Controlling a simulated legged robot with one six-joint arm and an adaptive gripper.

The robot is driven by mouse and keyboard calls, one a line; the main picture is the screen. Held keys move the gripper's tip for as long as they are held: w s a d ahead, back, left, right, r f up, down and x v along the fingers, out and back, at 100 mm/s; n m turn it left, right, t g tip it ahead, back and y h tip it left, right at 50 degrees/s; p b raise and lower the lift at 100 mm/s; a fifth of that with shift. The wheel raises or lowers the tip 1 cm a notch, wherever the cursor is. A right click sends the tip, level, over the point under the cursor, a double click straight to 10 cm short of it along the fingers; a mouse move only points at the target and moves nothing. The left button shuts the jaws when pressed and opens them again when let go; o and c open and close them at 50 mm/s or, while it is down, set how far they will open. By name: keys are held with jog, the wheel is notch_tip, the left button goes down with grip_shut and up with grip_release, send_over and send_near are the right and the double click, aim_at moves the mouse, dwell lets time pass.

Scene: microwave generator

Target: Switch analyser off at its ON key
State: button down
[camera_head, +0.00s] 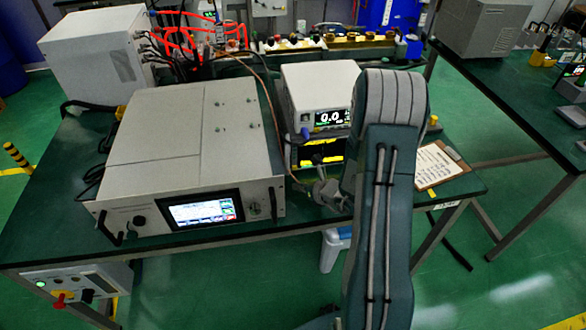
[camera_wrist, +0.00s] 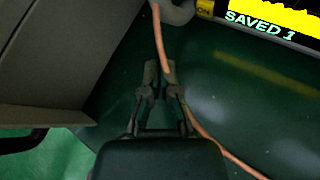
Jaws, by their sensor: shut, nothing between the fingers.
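The analyser (camera_head: 301,155) sits under a white meter, its dark screen showing a yellow trace in the head view. In the wrist view its screen (camera_wrist: 270,22) reads "SAVED 1" and is lit. The yellow ON key (camera_wrist: 205,8) is at the top edge, left of the screen, only partly in frame. My gripper (camera_wrist: 158,70) is shut and empty, over the dark green bench and short of the analyser's front. It also shows in the head view (camera_head: 322,187), in front of the analyser, partly hidden by my arm.
An orange cable (camera_wrist: 166,45) passes across my fingertips in the wrist view; I cannot tell if they touch. A grey rounded part (camera_wrist: 175,11) is beside the key. A large generator (camera_head: 190,130) stands left. A clipboard (camera_head: 436,165) lies right. Bare bench (camera_wrist: 240,95) is in front.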

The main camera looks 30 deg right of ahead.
aim_at(297, 179)
jog(key=w, duration=0.1)
jog(key=w+d, duration=0.2)
jog(key=shift+w, duration=0.3)
jog(key=shift+w+a, duration=0.25)
jog(key=shift+d, duration=0.15)
jog(key=shift+w, duration=0.1)
dwell(0.8)
jog(key=shift+w, duration=0.25)
jog(key=shift+w+d, duration=0.15)
jog(key=shift+w, duration=0.2)
dwell(0.7)
jog(key=shift+s, duration=0.1)
jog(key=shift+s+a, duration=0.25)
jog(key=shift+s, duration=0.4)
